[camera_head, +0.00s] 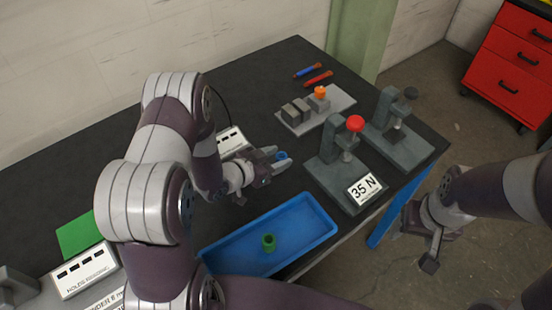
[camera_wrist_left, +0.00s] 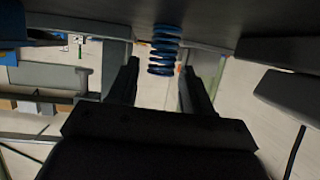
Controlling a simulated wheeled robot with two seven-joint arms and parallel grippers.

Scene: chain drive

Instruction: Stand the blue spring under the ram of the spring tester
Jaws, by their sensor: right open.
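The blue spring (camera_head: 281,155) is at the fingertips of my left gripper (camera_head: 275,161), over the black table. In the left wrist view the blue spring (camera_wrist_left: 163,50) lies between the finger ends (camera_wrist_left: 160,76), with gaps visible beside it, so the fingers look open. The spring tester with a red knob and a 35 N sign (camera_head: 333,178) stands just right of this gripper. A similar grey press with a dark knob (camera_head: 397,139) stands behind it. The space under the red-knob ram is partly hidden. My right gripper (camera_head: 432,246) is open and empty, beyond the table's right edge.
A blue tray (camera_head: 225,248) holding a green spring (camera_head: 268,242) lies in front of my left gripper. A grey plate (camera_head: 337,105) carries blocks and an orange-topped part. Blue and red pens (camera_head: 318,78) lie behind. A label block (camera_head: 231,140) stands by my left wrist.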

